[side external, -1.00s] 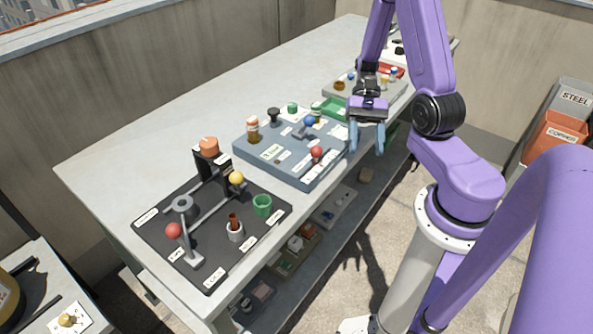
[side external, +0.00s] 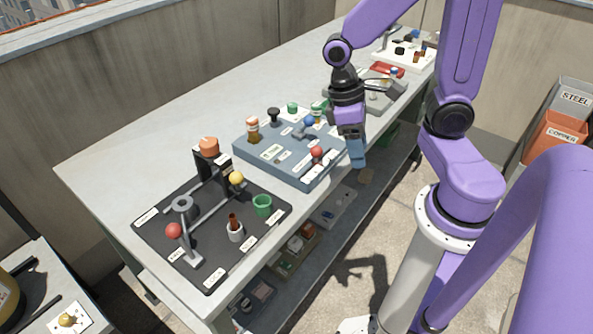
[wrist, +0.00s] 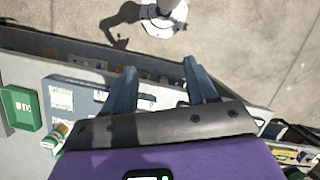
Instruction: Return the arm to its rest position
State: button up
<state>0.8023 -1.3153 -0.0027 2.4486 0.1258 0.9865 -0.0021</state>
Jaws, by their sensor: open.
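My gripper (side external: 357,158) is purple with blue-grey fingers and points down beside the front edge of the workbench (side external: 100,180), at the right end of the blue-grey board (side external: 268,160). In the wrist view the two fingers (wrist: 160,88) are spread apart with nothing between them. The bench edge and the floor show beyond them. My wrist and gripper hide part of the boards behind them in the side view.
A black board (side external: 160,232) with a red ball, a yellow ball and a green cup lies at the near end. A lower shelf holds small parts. Floor between bench and my base is clear.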

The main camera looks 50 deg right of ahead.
jog(key=s+a+r+n+t+y, duration=0.1)
jog(key=s+a+r+n+t, duration=0.2)
jog(key=s+a+r+n, duration=0.1)
jog(key=shift+s+a+n+t, duration=0.5)
jog(key=shift+s+n, duration=0.55)
jog(key=shift+n, duration=0.75)
dwell(1.4)
